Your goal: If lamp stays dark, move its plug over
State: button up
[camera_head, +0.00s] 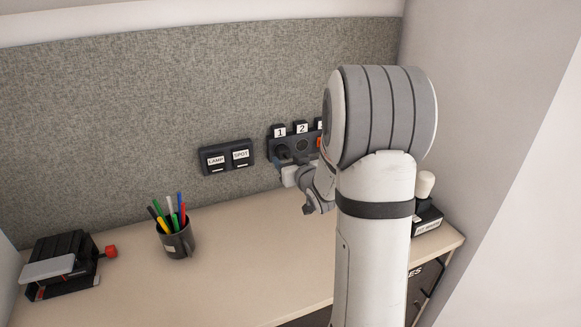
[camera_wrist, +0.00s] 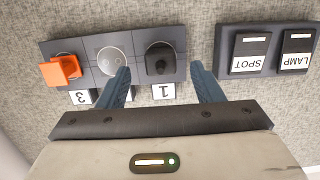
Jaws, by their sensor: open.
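A dark socket strip (camera_wrist: 93,47) is on the grey felt panel, upside down in the wrist view. A black plug (camera_wrist: 160,59) sits in socket 1, the socket labelled 2 (camera_wrist: 114,60) is empty, and an orange plug (camera_wrist: 61,70) is in socket 3. My gripper (camera_wrist: 163,82) is open, its fingers apart on either side of the black plug, with nothing between them that I can see held. The head view shows the black plug (camera_head: 283,152) beside my wrist. A LAMP switch (camera_head: 215,161) is left of the strip. No lamp is recognisable.
A SPOT switch (camera_head: 240,157) is beside the LAMP switch. A pen cup (camera_head: 178,243) and a black device with a red knob (camera_head: 66,263) stand on the desk (camera_head: 255,270). A dark box with a pale knob (camera_head: 427,217) is at right, partly behind my arm.

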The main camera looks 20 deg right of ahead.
aim_at(286, 154)
jog(key=shift+w+f, duration=0.15)
jog(key=shift+w, duration=0.9)
jog(key=shift+w+f, duration=0.15)
jog(key=shift+w, duration=0.85)
jog(key=shift+c, duration=0.2)
jog(key=c, duration=1.2)
jog(key=shift+c, duration=0.2)
jog(key=shift+s+f, duration=0.1)
jog(key=shift+s, duration=0.1)
jog(key=shift+s+b, duration=0.6)
jog(key=shift+s, duration=0.6)
jog(key=shift+s, duration=0.15)
jog(key=shift+s, duration=0.1)
